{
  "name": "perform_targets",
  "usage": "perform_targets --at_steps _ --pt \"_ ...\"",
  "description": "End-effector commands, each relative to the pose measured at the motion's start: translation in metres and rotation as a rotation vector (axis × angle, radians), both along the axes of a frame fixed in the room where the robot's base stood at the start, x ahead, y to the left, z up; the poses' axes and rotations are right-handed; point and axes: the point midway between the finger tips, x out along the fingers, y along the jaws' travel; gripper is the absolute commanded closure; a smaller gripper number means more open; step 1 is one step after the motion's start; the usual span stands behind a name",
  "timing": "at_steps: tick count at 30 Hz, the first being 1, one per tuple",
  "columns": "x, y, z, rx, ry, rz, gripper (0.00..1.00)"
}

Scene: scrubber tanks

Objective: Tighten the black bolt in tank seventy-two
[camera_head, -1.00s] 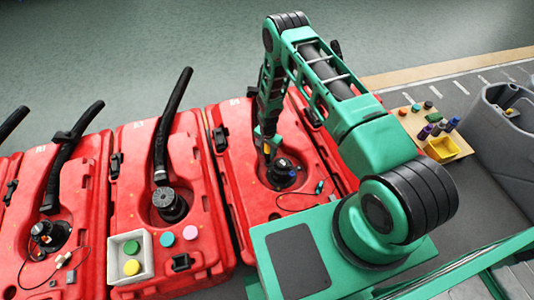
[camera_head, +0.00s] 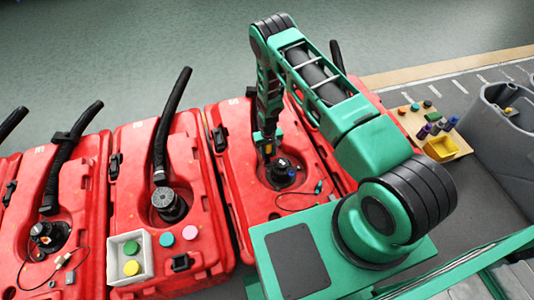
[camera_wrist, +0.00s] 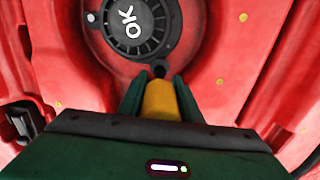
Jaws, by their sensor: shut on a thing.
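My gripper (camera_wrist: 159,95) is shut on a yellow-orange piece (camera_wrist: 160,103), which looks like a tool handle, between its two green fingers. A small dark round thing (camera_wrist: 158,71) shows just past its far end; I cannot tell whether it is the black bolt or the piece's own tip. Beyond it is a round black cap marked "OK" (camera_wrist: 133,25). In the head view my gripper (camera_head: 267,157) points down over a red tank (camera_head: 235,165), beside its black cap (camera_head: 287,168). The tank numbers are too small to read.
More red tanks (camera_head: 130,215) with black hoses stand to the left. A white tray (camera_head: 143,258) with green and yellow discs sits on one. A board with small coloured items and a yellow bin (camera_head: 441,148) lies at right, beside a grey container (camera_head: 518,120).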

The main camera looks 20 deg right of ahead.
Motion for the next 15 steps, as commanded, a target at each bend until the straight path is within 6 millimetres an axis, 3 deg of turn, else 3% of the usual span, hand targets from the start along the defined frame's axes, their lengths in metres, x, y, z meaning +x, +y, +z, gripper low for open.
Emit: perform_targets --at_steps 15 --pt "0.0019 -0.0018 0.0002 0.0 -0.001 0.609 1.0"
